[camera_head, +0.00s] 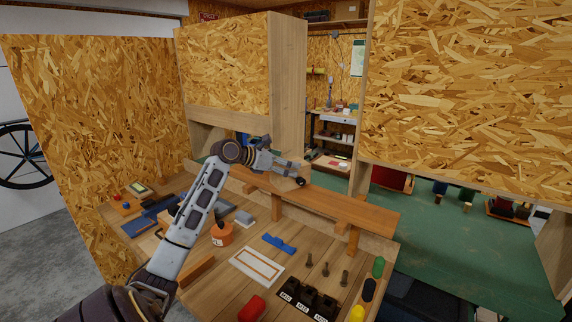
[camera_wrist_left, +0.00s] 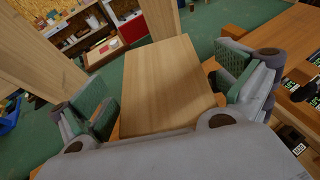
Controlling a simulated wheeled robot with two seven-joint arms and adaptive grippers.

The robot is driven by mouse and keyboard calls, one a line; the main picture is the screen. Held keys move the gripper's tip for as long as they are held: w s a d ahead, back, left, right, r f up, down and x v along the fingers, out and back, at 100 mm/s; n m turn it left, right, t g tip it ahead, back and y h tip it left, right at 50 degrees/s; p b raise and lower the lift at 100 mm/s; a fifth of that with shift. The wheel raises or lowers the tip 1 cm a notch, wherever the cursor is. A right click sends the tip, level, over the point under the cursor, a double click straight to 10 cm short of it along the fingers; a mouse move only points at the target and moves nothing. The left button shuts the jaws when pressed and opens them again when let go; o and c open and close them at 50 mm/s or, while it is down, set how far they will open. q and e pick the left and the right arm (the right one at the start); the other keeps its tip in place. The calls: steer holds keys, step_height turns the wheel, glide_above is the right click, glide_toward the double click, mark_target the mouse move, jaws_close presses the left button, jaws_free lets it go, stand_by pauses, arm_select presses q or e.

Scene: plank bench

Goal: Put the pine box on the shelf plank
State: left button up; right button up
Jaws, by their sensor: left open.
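The shelf plank (camera_head: 345,208) is a long orange-brown board raised above the back of the bench. My left gripper (camera_head: 288,171) is over its left part, with the arm reaching in from the lower left. In the left wrist view the pine box (camera_wrist_left: 165,80) is a pale block with straight grain, between my two green-padded fingers. The fingers are open, with a gap on each side of the box. Orange-brown wood shows beside and under the box, so it appears to rest on the plank. In the head view the gripper hides the box. My right gripper is not in view.
Tall chipboard cabinets stand behind. The plank's right part is clear.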

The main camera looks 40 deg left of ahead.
arm_select(q)
steer(key=shift+s+r, duration=0.1)
steer(key=shift+r, duration=0.05)
steer(key=shift+s+a+r, duration=0.1)
steer(key=shift+s, duration=0.1)
steer(key=b+v, duration=0.1)
steer(key=v, duration=1)
steer(key=shift+s, duration=0.15)
steer(key=shift+r, duration=0.15)
stand_by(0.6)
step_height(320, 180, up, 9)
steer(key=p, duration=0.8)
steer(key=shift+p, duration=0.35)
steer(key=shift+r+p, duration=0.4)
steer(key=shift+p, duration=0.1)
steer(key=shift+f, duration=0.1)
